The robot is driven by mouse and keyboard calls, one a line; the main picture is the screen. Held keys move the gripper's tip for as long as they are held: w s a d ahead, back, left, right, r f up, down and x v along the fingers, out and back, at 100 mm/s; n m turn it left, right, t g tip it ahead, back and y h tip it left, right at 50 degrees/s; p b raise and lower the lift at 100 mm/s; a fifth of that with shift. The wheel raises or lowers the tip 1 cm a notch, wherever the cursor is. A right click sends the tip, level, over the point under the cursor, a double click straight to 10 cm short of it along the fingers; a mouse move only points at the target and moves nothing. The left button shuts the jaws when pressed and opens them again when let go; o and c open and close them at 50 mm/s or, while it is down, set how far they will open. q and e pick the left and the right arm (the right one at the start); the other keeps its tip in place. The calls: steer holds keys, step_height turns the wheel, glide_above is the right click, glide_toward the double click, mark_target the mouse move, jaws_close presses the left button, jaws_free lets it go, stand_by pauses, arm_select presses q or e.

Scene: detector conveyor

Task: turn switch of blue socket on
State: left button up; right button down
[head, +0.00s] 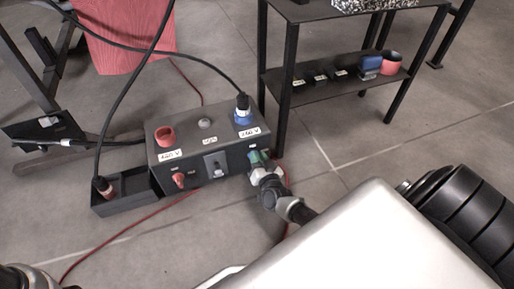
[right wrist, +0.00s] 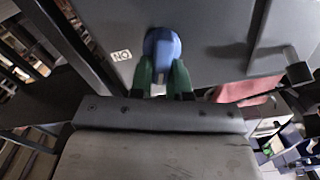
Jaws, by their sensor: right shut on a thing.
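A grey power box (head: 228,142) stands on the floor. The blue socket (head: 242,117) is on its top right with a dark plug (head: 242,102) in it, beside a 230 V label. The blue switch (right wrist: 162,43) is on the box's front panel; in the head view my gripper mostly hides it. My right gripper (head: 260,160) is at this switch. In the right wrist view, the green fingertips of my right gripper (right wrist: 162,72) are on both sides of the switch, shut on it. My left gripper is not in view.
A red socket (head: 165,136) and a red switch (head: 180,180) are on the box's left part. A dark open tray (head: 133,187) adjoins it, holding a red plug (head: 103,187). A dark shelf rack (head: 330,90) stands behind right. Cables cross the floor.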

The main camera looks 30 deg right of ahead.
steer(key=m, duration=0.3)
steer(key=shift+d+f, duration=0.15)
steer(key=shift+d, duration=0.05)
steer(key=m, duration=0.1)
steer(key=m+b, duration=0.1)
steer(key=m, duration=0.1)
steer(key=shift+s+d+f, duration=0.1)
steer(key=shift+d+f, duration=0.1)
steer(key=shift+f, duration=0.05)
steer(key=shift+d+f+m+b, duration=0.15)
steer(key=shift+m+b, duration=0.3)
steer(key=shift+m, duration=0.85)
steer(key=shift+f+m+b, duration=0.2)
steer(key=shift+m+b, duration=0.25)
steer(key=shift+m, duration=0.85)
steer(key=shift+d+f+m+b, duration=0.15)
steer(key=shift+m+b, duration=0.3)
steer(key=shift+m, duration=0.85)
steer(key=shift+a, duration=0.1)
steer(key=c, duration=1.1)
jaws_free()
